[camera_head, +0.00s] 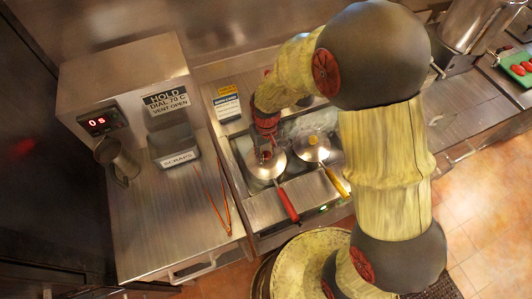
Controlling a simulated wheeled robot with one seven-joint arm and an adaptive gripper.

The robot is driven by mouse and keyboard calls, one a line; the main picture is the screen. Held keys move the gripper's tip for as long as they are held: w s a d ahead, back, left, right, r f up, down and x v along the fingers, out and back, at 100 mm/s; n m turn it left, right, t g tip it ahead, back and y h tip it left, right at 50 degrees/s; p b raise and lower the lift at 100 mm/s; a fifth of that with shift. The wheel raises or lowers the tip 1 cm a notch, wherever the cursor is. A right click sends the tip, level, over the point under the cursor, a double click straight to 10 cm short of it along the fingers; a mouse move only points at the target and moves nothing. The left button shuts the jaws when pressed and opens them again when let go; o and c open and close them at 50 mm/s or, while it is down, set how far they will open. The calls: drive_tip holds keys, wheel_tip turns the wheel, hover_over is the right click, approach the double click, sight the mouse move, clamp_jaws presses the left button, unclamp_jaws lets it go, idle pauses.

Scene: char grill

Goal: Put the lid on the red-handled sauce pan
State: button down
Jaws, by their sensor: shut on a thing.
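The red-handled sauce pan (288,205) stands on the cooking unit, its handle pointing toward the front right. A pale, shiny round surface that looks like the lid (263,170) shows over the pan. My gripper (265,156) points down at the middle of this surface and is shut on what looks like the lid's knob. The knob is hidden by the fingers. I cannot tell whether the lid rests on the rim or is held just above it.
Orange tongs (213,205) lie on the left counter by a scraps bin (178,157) and a metal jug (116,160). A large pot (470,25) stands at the back right.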

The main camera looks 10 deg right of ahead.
drive_tip(key=shift+f, duration=0.45)
drive_tip(key=c, duration=1.5)
unclamp_jaws()
drive_tip(key=shift+o, duration=0.2)
drive_tip(key=shift+r, duration=0.1)
wheel_tip(320, 180, up, 19)
drive_tip(key=p, duration=0.5)
